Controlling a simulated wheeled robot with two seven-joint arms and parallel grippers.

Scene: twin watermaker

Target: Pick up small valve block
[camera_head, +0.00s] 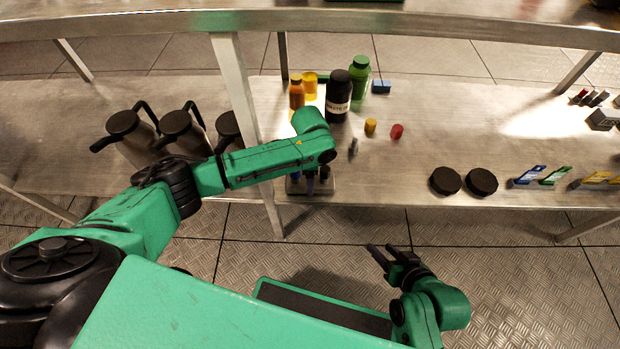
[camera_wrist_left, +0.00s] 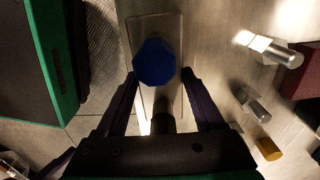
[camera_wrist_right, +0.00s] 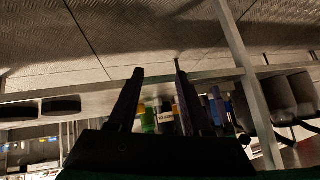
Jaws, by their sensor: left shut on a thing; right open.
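The small valve block shows in the left wrist view as a pale rectangular plate (camera_wrist_left: 172,30) with a blue faceted knob (camera_wrist_left: 155,62) and a dark round part nearer me. My left gripper (camera_wrist_left: 161,76) has one dark finger on each side of the knob and is shut on it. In the head view a grey base (camera_head: 326,188) at the shelf's front edge is partly hidden by my left arm and gripper (camera_head: 313,178). My right gripper (camera_head: 381,248) is open and empty over the floor in front of the shelf.
On the metal shelf (camera_head: 410,155) stand a black bottle (camera_head: 338,98), a green bottle (camera_head: 359,82), and small yellow (camera_head: 370,127) and red (camera_head: 397,131) pieces. Two black discs (camera_head: 463,181) lie right. Dark jugs (camera_head: 130,135) stand left, beside a table leg (camera_head: 237,100).

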